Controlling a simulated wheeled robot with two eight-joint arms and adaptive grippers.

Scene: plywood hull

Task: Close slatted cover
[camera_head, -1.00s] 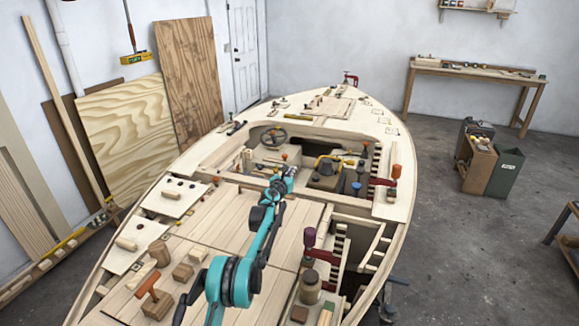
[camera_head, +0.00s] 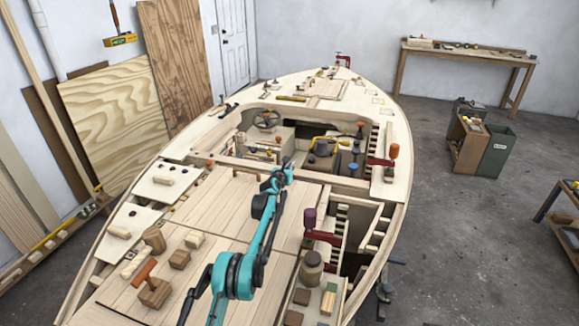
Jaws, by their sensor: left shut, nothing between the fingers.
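A pale panel of long boards (camera_head: 222,205), which looks like the slatted cover, lies flat in the middle of the hull. My left gripper (camera_head: 284,166) is shut and empty at the panel's far edge, beside the well. I cannot tell whether it touches the panel. My right gripper is not in view.
Wooden blocks (camera_head: 179,259) and an orange-handled tool (camera_head: 145,271) sit on the near left deck. A brown jar (camera_head: 311,268) and a red clamp (camera_head: 322,237) stand at right, near an open gap with ribs.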

